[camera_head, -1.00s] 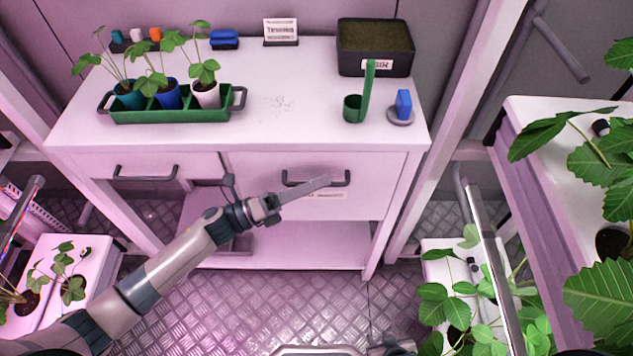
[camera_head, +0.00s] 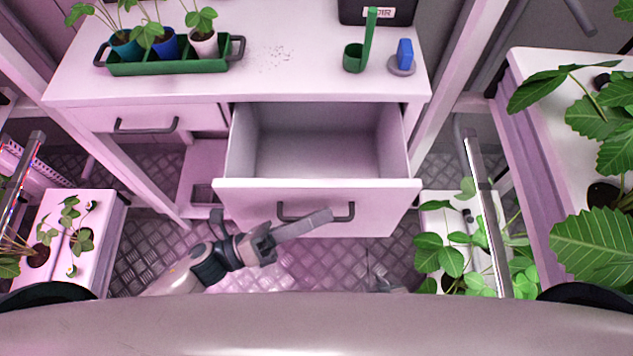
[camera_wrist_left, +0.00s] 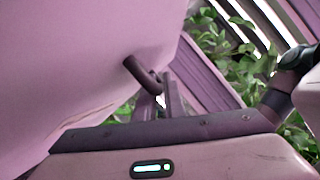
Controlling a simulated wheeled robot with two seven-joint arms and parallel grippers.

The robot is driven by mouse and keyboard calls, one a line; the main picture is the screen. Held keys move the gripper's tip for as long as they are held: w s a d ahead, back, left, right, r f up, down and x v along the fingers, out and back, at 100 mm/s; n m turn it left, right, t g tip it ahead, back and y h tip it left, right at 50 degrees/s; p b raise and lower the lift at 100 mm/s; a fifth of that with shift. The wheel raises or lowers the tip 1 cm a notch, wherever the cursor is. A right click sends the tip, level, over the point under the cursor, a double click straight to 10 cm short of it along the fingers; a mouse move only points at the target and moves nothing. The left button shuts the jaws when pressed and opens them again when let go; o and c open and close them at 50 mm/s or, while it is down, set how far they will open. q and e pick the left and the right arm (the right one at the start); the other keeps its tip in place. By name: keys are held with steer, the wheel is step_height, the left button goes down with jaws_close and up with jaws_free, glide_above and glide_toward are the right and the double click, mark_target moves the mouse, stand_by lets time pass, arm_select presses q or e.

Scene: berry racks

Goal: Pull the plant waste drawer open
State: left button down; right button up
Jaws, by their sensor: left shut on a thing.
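The wide white drawer (camera_head: 235,205) under the bench is pulled well out, and its inside looks empty. Its dark bar handle (camera_head: 351,211) is on the front panel. My left gripper (camera_head: 322,218) is shut on this handle, reaching it from the lower left. In the left wrist view the handle (camera_wrist_left: 136,70) runs to between the fingers (camera_wrist_left: 161,100); the fingers hide part of it in the head view.
The bench top (camera_head: 300,75) holds a green planter tray (camera_head: 170,68) with seedlings, a green scoop (camera_head: 357,58) and a blue object (camera_head: 404,52). A smaller drawer (camera_head: 195,118) on the left is shut. Plant racks stand on both sides, with leaves (camera_head: 450,260) near the right.

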arm_select(q)
steer(key=s, duration=0.3)
steer(key=shift+s, duration=0.25)
steer(key=c, duration=2.1)
jaws_free()
steer(key=shift+a, duration=0.1)
